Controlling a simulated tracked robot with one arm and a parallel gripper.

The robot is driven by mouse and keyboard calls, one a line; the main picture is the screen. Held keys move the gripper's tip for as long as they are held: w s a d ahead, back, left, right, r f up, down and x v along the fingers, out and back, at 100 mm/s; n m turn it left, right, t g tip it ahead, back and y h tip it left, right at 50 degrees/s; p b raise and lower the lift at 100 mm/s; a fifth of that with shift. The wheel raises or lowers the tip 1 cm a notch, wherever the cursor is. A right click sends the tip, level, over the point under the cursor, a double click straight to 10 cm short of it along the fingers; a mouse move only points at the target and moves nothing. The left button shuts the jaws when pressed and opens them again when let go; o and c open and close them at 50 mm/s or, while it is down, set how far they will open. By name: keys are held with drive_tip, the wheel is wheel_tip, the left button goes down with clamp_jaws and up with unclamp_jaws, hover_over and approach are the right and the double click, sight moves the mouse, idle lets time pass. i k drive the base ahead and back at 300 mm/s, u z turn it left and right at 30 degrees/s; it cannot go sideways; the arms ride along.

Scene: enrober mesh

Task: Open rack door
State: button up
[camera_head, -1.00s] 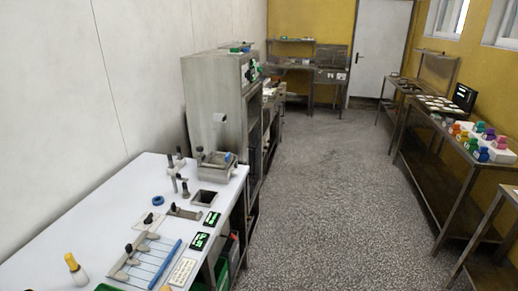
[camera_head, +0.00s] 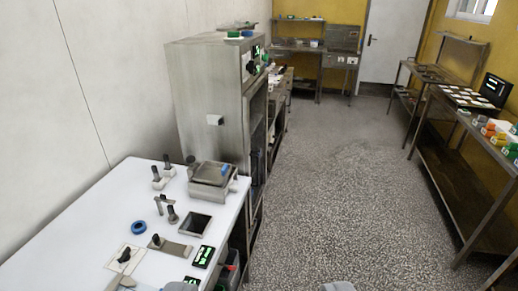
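A tall grey metal cabinet (camera_head: 208,110), which looks like the rack, stands against the left wall behind the white table. Its front faces right and shows at a steep slant. I cannot tell from here whether the door is shut. My gripper (camera_head: 260,287) shows only as two grey tips at the bottom edge, wide apart. It is open and empty, well short of the cabinet.
The white table (camera_head: 90,222) at lower left carries a metal box (camera_head: 212,180), a blue ring, knobs and green displays. Metal benches (camera_head: 470,160) with trays and coloured items line the right wall. The speckled floor (camera_head: 335,180) between is clear. A white door (camera_head: 388,45) is at the back.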

sight(264, 79)
drive_tip(key=z, duration=0.05)
drive_tip(key=k, duration=0.45)
drive_tip(key=z, duration=1.6)
drive_tip(key=i, duration=3.55)
drive_tip(key=u, duration=1.45)
